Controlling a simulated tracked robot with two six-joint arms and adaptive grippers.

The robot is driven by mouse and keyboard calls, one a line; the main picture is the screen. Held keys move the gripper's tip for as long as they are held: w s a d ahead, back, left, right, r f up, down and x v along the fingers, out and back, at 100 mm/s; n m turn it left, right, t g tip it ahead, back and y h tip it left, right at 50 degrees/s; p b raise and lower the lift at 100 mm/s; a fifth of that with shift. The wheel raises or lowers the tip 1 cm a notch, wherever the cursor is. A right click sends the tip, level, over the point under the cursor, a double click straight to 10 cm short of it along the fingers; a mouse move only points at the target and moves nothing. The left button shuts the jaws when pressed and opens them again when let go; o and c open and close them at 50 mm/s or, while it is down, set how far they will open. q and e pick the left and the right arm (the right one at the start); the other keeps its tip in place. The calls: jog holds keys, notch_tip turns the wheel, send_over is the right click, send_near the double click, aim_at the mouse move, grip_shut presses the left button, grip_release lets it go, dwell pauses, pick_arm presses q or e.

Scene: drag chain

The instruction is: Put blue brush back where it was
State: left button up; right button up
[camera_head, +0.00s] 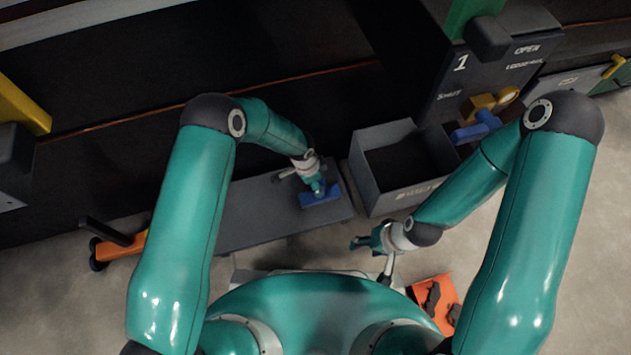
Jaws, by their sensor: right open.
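The blue brush (321,198) lies at the right end of a low grey bench (262,215). My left gripper (317,186) is right above the brush and overlaps it in the picture. Its fingers are small and partly hidden, so I cannot tell whether they grip the brush or only hover over it. My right gripper (366,243) is open and empty, below and to the right of the bench's right end, apart from the brush.
An open grey box (366,177) stands right of the bench. Behind it is a dark cabinet (462,85) marked 1, with blue (478,127) and yellow (490,103) parts. An orange tray (420,293) with dark pieces lies at lower right. An orange-and-black tool (119,247) is left of the bench.

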pick_arm(q)
notch_tip(320, 180, up, 10)
jog(key=a+r+p, duration=0.1)
jog(key=a+p, duration=0.1)
jog(key=p, duration=0.1)
jog(key=s+a+n+h, duration=0.1)
jog(key=s+a+n, duration=0.3)
jog(key=s+n, duration=0.4)
jog(key=s+a+f+n+h, duration=0.1)
jog(key=s+a+n, duration=0.4)
jog(key=s+n, duration=0.3)
jog(key=s, duration=0.4)
jog(key=shift+s+n, duration=0.3)
jog(key=shift+s, duration=0.1)
jog(key=shift+f, duration=0.2)
